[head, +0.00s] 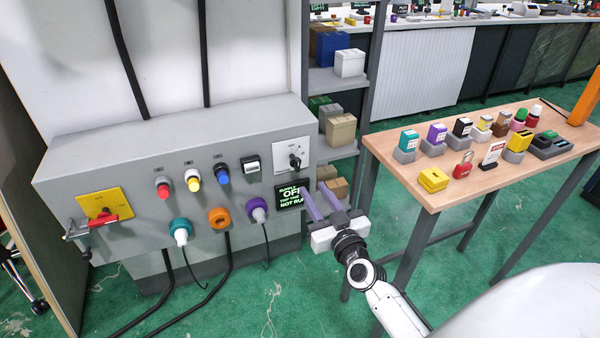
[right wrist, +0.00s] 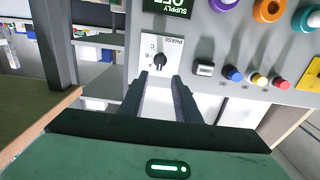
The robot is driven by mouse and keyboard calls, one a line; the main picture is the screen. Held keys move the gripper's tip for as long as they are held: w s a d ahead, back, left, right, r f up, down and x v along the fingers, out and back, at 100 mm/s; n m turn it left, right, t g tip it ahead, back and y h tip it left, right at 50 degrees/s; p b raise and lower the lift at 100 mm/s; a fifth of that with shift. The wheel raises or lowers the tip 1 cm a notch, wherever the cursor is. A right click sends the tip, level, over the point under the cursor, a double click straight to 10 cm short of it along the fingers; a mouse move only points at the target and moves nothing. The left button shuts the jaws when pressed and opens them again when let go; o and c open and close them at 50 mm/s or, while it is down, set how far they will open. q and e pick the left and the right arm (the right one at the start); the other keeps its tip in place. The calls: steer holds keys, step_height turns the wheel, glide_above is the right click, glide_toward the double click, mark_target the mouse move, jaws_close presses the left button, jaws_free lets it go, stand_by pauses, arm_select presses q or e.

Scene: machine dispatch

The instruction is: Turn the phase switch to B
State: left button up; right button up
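The phase switch (head: 294,159) is a black knob on a white plate at the right end of the grey panel's front. In the right wrist view the switch (right wrist: 160,61) appears upside down, with PHASE and letters on its plate; I cannot clearly tell which letter the knob points at. My right gripper (head: 317,198) is open and empty, in front of the panel's right end, just below and right of the switch in the head view. In the right wrist view its two fingers point toward the knob, apart from each other with nothing between them. My left gripper is out of view.
A supply display (head: 290,196) reading OFF is below the switch. A small black-and-white unit (head: 251,164), colored buttons, plugs and a red handle on a yellow plate (head: 106,207) share the panel. A wooden table (head: 454,190) with several small items stands right; shelves are behind.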

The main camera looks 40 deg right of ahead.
mark_target(298, 166)
steer(key=b+x, duration=0.1)
steer(key=x, duration=0.9)
steer(key=shift+c, duration=0.5)
jaws_close()
